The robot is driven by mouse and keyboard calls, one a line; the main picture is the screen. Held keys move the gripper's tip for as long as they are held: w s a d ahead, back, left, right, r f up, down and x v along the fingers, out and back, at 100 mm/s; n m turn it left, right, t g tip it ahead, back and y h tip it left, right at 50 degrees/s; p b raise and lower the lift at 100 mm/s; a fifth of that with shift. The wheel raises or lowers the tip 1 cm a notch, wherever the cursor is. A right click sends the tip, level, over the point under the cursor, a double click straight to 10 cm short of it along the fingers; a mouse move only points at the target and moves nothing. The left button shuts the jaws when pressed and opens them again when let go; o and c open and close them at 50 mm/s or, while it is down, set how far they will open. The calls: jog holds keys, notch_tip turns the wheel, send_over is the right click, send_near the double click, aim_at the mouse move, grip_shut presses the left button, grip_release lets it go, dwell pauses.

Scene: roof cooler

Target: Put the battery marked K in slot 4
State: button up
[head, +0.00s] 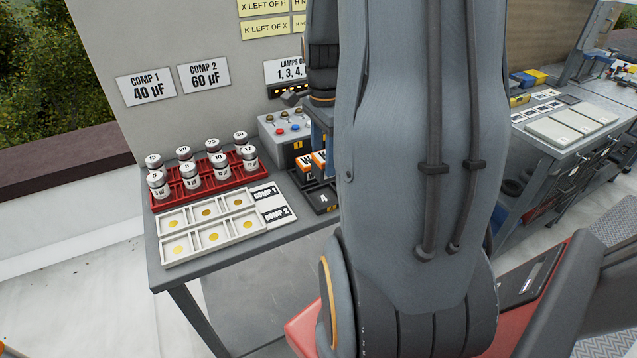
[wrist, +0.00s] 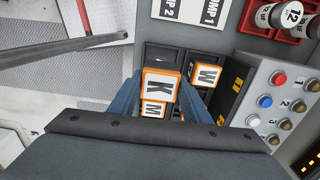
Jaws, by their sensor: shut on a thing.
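The battery marked K (wrist: 160,86), orange with a white label, is between the blue fingers of my gripper (wrist: 163,98) in the wrist view. My gripper is shut on it, over the black battery rack (wrist: 168,53). A battery marked W (wrist: 205,76) stands right of K, and one marked M (wrist: 152,109) shows just below K. In the head view the rack (head: 304,185) bears a plate marked 4 (head: 323,198) near its front. Orange batteries (head: 305,162) show behind it, partly hidden by my arm. Whether K touches the rack I cannot tell.
A grey control box (head: 284,133) with coloured buttons stands close behind the rack. Left of the rack are a white compartment tray (head: 205,235) and a red rack (head: 163,202) of several cylinders. My arm hides the table's right side in the head view.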

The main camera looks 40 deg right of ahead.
jog(key=shift+f+p, duration=0.7)
jog(key=shift+f, duration=3.05)
jog(key=shift+f, duration=0.15)
jog(key=o, duration=1.3)
notch_tip(320, 180, up, 12)
jog(key=b, duration=0.2)
jog(key=shift+b, duration=0.4)
jog(key=shift+s+a+f+n+t, duration=0.25)
jog(key=shift+s+a+f+n, duration=0.4)
jog(key=shift+a+n, duration=3.1)
jog(key=shift+s+a+f+n+t, duration=0.2)
jog(key=shift+a+f+n, duration=0.7)
jog(key=shift+a+n, duration=2.85)
jog(key=shift+s+a+f+n+t, duration=0.25)
jog(key=shift+s+a+f+n, duration=0.4)
jog(key=shift+a+n, duration=3.1)
